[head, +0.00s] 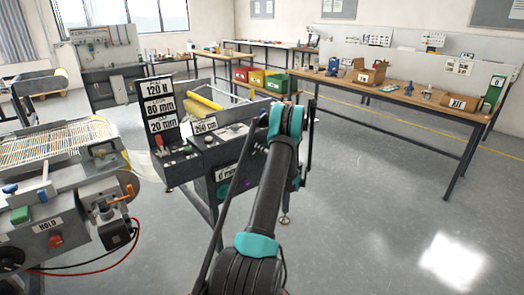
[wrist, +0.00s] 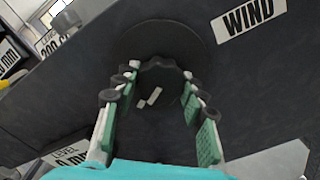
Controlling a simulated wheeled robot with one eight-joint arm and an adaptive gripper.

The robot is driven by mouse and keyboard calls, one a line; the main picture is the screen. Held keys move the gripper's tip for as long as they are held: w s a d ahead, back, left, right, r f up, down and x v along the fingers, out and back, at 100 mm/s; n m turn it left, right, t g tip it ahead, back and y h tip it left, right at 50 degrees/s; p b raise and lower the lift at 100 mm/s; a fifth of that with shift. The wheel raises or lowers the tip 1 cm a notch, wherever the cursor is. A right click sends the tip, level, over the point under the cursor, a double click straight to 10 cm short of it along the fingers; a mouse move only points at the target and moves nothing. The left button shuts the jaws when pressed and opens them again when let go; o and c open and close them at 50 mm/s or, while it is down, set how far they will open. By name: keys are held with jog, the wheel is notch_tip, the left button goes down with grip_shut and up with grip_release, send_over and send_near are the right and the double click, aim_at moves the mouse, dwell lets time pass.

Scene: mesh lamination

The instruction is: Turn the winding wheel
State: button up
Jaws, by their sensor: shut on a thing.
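The winding wheel (wrist: 160,72) is a dark knob with a scalloped edge, in the middle of the wrist view. It sits in front of a round dark disc (wrist: 150,35) on a dark panel, beside the white WIND label (wrist: 249,17). My gripper (wrist: 158,88), with green pads and dark rollers, is shut on the wheel, one finger on each side. Part of the wheel's lower face is in shadow between the fingers. In the head view my arm covers the wheel and the gripper at the machine's right side.
The dark winding machine (head: 180,165) carries tall setting labels and a yellow roll (head: 204,102). A HOLD station (head: 70,215) with a mesh bed stands at the left. A long workbench (head: 400,92) runs along the right. The grey floor (head: 380,200) at right is clear.

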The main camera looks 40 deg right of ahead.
dwell(0.3)
jog(key=o, duration=1.2)
jog(key=s, duration=0.8)
jog(key=s+d, duration=0.1)
jog(key=s, duration=0.3)
